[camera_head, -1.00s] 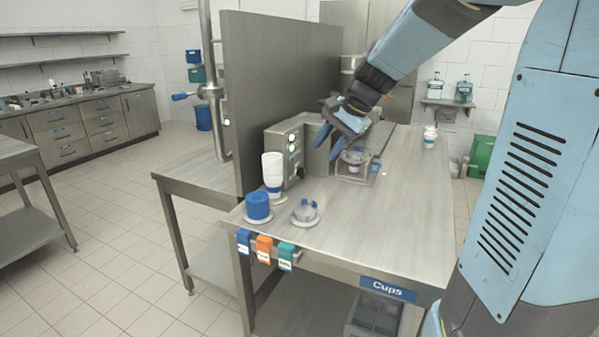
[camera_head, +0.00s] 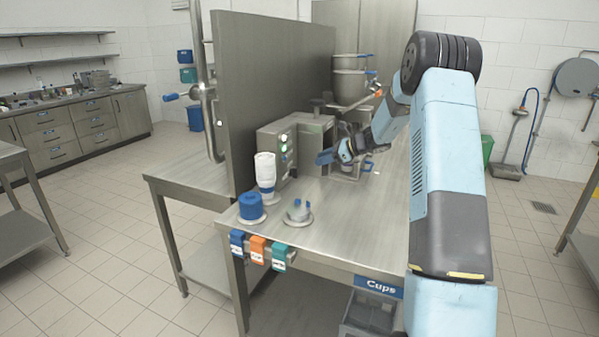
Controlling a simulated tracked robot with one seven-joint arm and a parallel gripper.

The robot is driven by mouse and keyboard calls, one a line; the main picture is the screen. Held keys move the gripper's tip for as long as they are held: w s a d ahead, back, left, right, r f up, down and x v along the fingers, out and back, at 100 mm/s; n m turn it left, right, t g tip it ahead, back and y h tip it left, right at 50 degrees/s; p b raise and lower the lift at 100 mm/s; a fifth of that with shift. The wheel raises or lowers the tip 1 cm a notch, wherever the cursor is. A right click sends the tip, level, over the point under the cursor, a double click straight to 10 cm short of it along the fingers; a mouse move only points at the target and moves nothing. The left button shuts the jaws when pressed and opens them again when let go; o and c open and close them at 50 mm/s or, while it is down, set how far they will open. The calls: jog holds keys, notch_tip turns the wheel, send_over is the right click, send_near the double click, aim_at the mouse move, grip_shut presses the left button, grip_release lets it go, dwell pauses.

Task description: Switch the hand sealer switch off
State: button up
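A grey metal box (camera_head: 275,135) stands on the steel table against the upright panel. Its front face carries a lit green light and small controls; I cannot tell the switch's position. Just right of it is a metal frame device with a blue handle (camera_head: 367,166), partly hidden behind my gripper. I cannot tell for sure which of these is the hand sealer. My gripper (camera_head: 322,158) points left toward the box's front, a little apart from it. Its blue fingers overlap in this view, so their opening is unclear. Nothing shows held in it.
A white bottle (camera_head: 265,172), a blue container (camera_head: 250,206) and a small metal dish with blue parts (camera_head: 298,212) stand at the near left of the table. Blue, orange and teal holders (camera_head: 258,250) hang on the front edge. Stacked metal pots (camera_head: 350,78) stand behind. The front right tabletop is clear.

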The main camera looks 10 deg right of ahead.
aim_at(295, 173)
jog(key=w+d+f+m+t, duration=0.1)
jog(key=w+d+f+m, duration=0.2)
jog(key=f, duration=0.1)
jog(key=x, duration=1.4)
jog(key=shift+w+r, duration=0.2)
jog(key=shift+w, duration=0.05)
jog(key=c, duration=0.7)
grip_shut()
